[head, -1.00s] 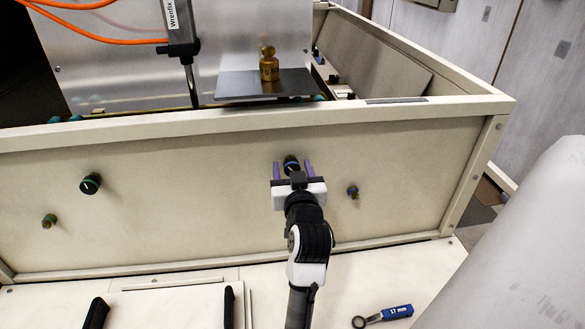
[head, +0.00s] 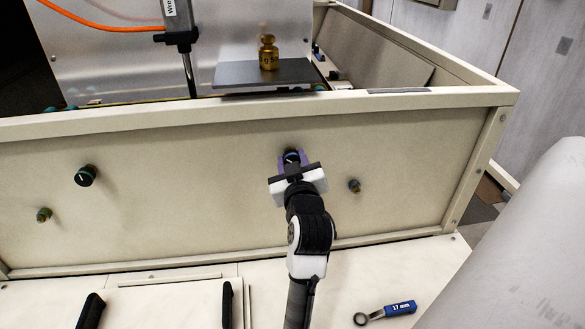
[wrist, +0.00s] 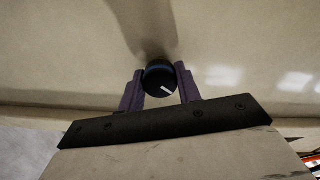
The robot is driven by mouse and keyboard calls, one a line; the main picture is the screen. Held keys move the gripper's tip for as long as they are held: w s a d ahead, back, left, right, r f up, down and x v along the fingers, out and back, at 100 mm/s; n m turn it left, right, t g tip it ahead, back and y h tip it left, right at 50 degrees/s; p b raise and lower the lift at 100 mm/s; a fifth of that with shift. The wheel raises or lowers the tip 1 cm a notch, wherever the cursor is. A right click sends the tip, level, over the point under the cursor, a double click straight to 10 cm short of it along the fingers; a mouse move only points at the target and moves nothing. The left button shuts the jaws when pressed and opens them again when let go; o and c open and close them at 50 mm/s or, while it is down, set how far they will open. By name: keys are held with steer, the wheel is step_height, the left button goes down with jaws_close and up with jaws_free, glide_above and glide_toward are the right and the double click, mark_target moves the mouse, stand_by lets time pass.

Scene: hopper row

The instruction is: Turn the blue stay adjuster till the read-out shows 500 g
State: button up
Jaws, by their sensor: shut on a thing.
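The blue stay adjuster (head: 291,156) is a black knob with a blue ring and a white pointer line, on the cream front panel. In the wrist view the knob (wrist: 159,80) sits between the two purple fingers, its white line pointing down and right. My gripper (head: 290,160) is shut on it, a finger at either side. In the wrist view my gripper (wrist: 159,84) looks slightly tilted against the panel edge. No read-out shows in either view.
Another black knob with a green ring (head: 85,176) is on the panel at left. A brass weight (head: 268,52) stands on a dark plate (head: 230,76) above. A blue-handled wrench (head: 399,309) lies on the ledge at right.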

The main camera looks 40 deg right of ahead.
steer(key=shift+n, duration=0.4)
steer(key=o, duration=1)
steer(key=shift+c, duration=0.2)
steer(key=p+v, duration=0.2)
steer(key=v, duration=0.6)
steer(key=shift+s+a+r, duration=0.2)
steer(key=shift+a+r, duration=0.05)
steer(key=shift+a, duration=0.05)
steer(key=shift+s+p, duration=0.1)
steer(key=shift+p, duration=0.45)
